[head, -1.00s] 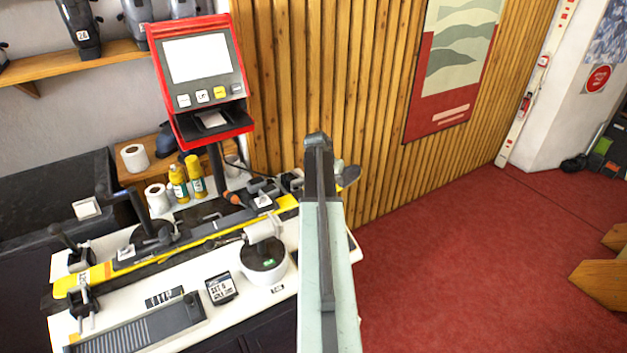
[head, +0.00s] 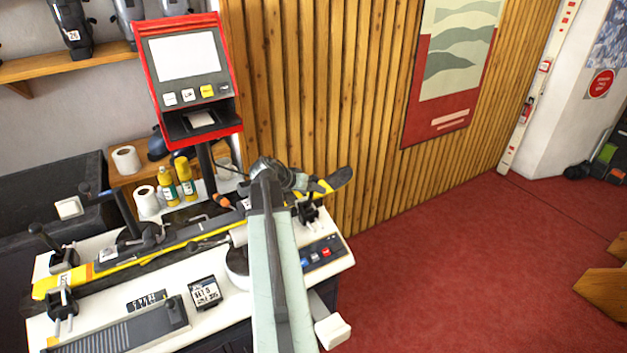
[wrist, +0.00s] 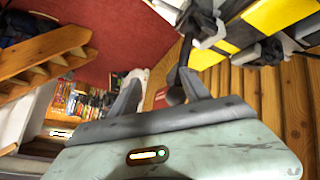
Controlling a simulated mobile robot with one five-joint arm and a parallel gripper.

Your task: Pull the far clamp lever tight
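In the wrist view my gripper (wrist: 158,84) is open, its two grey fingers apart. A dark lever with a round knob (wrist: 175,95) shows between them, close to the right finger; I cannot tell whether they touch. The lever seems to hang from the black clamp (wrist: 205,24) beside the yellow-and-black ski (wrist: 272,18). In the head view a black clamp (head: 308,212) stands at the bench's right end, just right of my arm's end, near the ski tip (head: 340,180).
A red-framed screen (head: 188,58) stands behind. The wooden slat wall (head: 320,100) is close behind the clamp.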

